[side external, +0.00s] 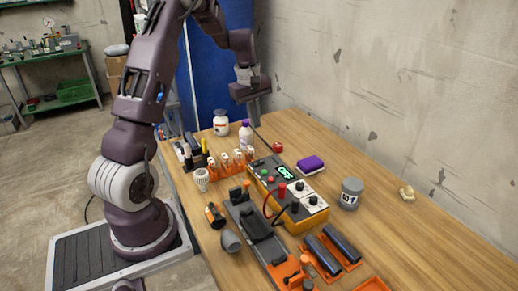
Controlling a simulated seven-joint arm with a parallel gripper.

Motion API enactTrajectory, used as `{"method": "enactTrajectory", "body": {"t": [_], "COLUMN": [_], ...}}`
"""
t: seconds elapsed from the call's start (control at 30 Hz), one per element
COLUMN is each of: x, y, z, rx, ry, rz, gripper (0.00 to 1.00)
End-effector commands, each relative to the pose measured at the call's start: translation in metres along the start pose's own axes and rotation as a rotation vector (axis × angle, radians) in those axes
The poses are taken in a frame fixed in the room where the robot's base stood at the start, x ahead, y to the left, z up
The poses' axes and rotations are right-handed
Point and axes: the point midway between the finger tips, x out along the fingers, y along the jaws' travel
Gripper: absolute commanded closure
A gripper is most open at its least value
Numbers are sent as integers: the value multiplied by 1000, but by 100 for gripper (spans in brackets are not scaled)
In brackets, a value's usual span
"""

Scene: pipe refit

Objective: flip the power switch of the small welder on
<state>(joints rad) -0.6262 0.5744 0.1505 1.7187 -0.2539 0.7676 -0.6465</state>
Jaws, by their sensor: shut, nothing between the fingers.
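The small welder (304,214) is a low yellow box with a dark and white top panel, standing on the wooden table. Its far part has a lit green display (284,171) that seems to read OFF, with small coloured buttons beside it. Black knobs and red and black cable plugs sit on its near part. I cannot make out which part is the power switch at this size. My gripper (255,119) is shut and empty, pointing down above the table, beyond the far end of the welder and apart from it.
A purple sponge (311,164) and a grey jar (350,193) stand right of the welder. An orange rack (233,165) and a black clamp fixture (252,226) stand to its left. Bottles (221,123) stand at the back. The table's right side is mostly clear, beside a concrete wall.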

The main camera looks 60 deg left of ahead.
Motion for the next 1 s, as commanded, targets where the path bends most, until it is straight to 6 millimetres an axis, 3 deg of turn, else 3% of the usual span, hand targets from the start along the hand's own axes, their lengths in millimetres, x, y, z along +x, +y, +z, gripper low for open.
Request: {"method": "enactTrajectory", "body": {"t": [0.6,0.8,1.0], "x": [120,136,138], "y": [-1,-1,0], "z": [0,0,0], "rx": [0,0,0], "ry": [-2,-1,0], "rz": [-2,-1,0], "gripper": [100,100,100]}}
